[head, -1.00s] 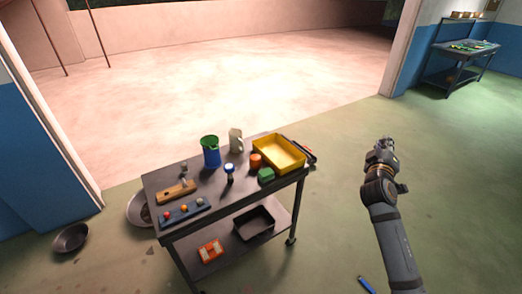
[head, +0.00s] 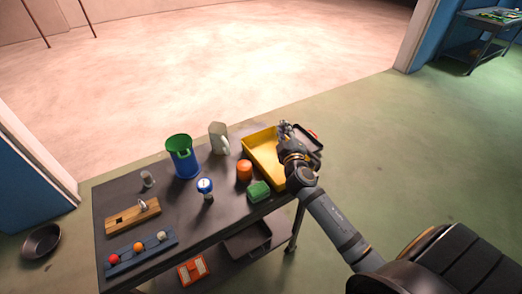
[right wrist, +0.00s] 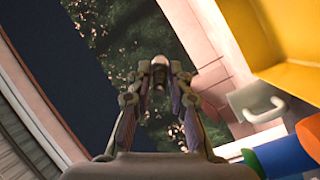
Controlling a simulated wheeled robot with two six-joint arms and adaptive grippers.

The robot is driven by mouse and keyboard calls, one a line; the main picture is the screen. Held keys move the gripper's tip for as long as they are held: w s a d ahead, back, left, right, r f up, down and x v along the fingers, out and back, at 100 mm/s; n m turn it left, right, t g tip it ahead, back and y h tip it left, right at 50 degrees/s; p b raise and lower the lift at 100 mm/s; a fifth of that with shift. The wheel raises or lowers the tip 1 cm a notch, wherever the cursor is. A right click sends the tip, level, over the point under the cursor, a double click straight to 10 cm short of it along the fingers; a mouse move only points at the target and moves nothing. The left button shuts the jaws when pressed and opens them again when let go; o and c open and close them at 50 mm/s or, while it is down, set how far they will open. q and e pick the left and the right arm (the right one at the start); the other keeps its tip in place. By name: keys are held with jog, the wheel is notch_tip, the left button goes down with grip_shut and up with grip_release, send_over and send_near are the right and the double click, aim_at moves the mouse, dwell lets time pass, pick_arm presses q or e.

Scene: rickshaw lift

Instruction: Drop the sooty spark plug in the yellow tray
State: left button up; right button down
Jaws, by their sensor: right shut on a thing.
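The yellow tray (head: 258,158) stands at the right end of the dark cart, and a yellow wall of it (right wrist: 290,70) fills the upper right of the right wrist view. My right gripper (head: 286,128) overlaps the tray's right side in the head view; its height above it is hard to judge. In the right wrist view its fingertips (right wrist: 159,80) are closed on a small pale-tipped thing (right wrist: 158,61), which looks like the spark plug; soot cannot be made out. The plug is hidden or too small in the head view. My left gripper is out of view.
On the dark cart (head: 215,205), an orange canister (head: 244,170) and a green block (head: 259,191) stand beside the tray. A blue-green bin (head: 182,158) and a grey jug (head: 218,137) stand further left. A dark tray (head: 312,142) lies right of the yellow one.

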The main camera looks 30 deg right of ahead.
jog(key=shift+a, duration=0.15)
jog(key=shift+r, duration=0.1)
jog(key=shift+s+a, duration=0.1)
jog(key=shift+s, duration=0.05)
jog(key=shift+f+b, duration=0.45)
jog(key=shift+b, duration=0.05)
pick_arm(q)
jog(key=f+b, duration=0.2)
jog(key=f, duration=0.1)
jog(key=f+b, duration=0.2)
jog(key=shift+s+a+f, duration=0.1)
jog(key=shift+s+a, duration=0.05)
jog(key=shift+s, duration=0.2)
pick_arm(e)
notch_tip(320, 180, down, 5)
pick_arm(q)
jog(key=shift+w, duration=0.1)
pick_arm(e)
jog(key=c, duration=1.2)
grip_release()
